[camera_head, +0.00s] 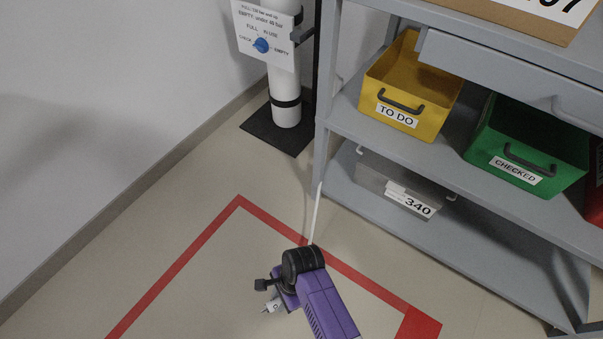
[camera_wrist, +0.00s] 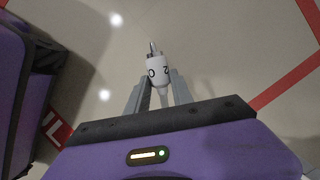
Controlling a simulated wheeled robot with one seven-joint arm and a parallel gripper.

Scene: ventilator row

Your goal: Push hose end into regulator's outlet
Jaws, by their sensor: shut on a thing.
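My gripper (camera_wrist: 157,88) is shut on the hose end (camera_wrist: 158,70), a white fitting with dark "O2" lettering and a narrow metal tip pointing away from the fingers. In the head view the hose end (camera_head: 272,305) shows small beside my purple and black arm, over the floor. A thin white hose (camera_head: 316,215) runs from behind my wrist up towards the shelf post. The regulator and its outlet are in neither view. A white cylinder (camera_head: 286,105) stands against the wall, its top cut off by the frame.
A grey shelf unit (camera_head: 345,115) to the right holds a yellow bin (camera_head: 410,85), a green bin (camera_head: 525,150) and a grey bin (camera_head: 385,180). Red tape (camera_head: 190,255) marks open floor.

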